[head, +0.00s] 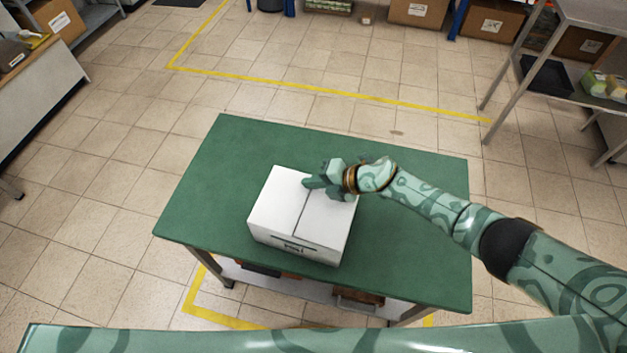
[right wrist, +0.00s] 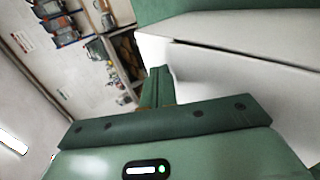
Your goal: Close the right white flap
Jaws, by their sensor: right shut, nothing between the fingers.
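A white box (head: 292,246) stands on the green table (head: 205,185). Its top shows a left white flap (head: 279,196) and a right white flap (head: 326,220), both lying about flat with a thin dark seam between them. My right gripper (head: 308,183) is shut and empty, at the far side of the box top by the seam. It covers part of the right flap's far edge; I cannot tell whether it touches. In the right wrist view the shut fingers (right wrist: 158,85) are beside the white box surface (right wrist: 230,68). My left gripper is not in view.
The green table is clear around the box. A metal shelf (head: 590,12) with goods stands at the right, a workbench (head: 35,85) at the far left. Cardboard boxes (head: 418,10) stand at the back. The tiled floor between is open, with yellow lines.

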